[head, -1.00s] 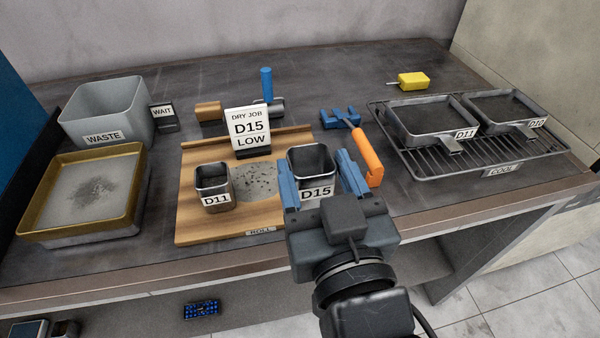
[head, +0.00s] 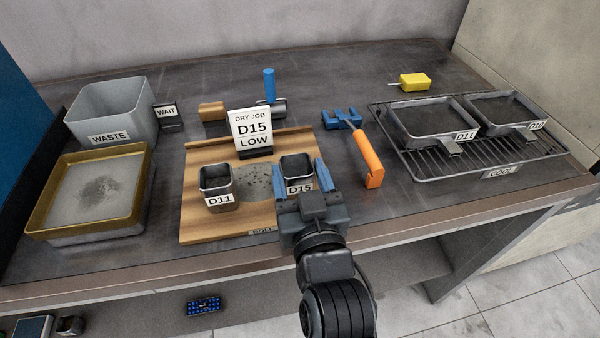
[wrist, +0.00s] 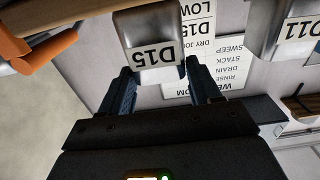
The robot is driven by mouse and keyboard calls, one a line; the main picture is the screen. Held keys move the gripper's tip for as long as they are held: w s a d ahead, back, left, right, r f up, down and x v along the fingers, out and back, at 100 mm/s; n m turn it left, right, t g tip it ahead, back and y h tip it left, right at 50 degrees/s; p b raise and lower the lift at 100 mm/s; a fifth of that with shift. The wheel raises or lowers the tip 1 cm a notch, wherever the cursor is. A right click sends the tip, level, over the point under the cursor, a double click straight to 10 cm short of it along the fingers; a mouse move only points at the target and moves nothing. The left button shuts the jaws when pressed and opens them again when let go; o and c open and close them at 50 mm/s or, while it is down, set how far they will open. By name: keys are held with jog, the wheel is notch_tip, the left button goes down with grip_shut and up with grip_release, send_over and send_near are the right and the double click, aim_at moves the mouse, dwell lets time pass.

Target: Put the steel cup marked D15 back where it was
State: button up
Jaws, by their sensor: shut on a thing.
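The steel cup marked D15 (head: 297,167) is between the blue fingers of my gripper (head: 302,179), which is shut on it. The cup looks upright, at the right end of the wooden board marked ROLL (head: 215,232). I cannot tell whether its base touches the board. In the wrist view the cup (wrist: 148,30) sits between the fingertips (wrist: 155,75), its D15 label facing the camera. The cup marked D11 (head: 216,182) stands on the board to the left. A grey speckled patch (head: 255,181) lies between the two cups.
A sign reading DRY JOB D15 LOW (head: 250,130) stands behind the cups. An orange-handled tool (head: 368,158) lies right of the board. A rack (head: 420,173) holds pans D11 and D10. The WASTE bin (head: 105,112) and brass-rimmed tray (head: 50,210) are at left.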

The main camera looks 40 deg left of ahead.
jog(key=shift+f, duration=0.15)
jog(key=o, duration=1.1)
jog(key=shift+r, duration=0.2)
jog(key=shift+b+v, duration=0.95)
jog(key=shift+v, duration=5.1)
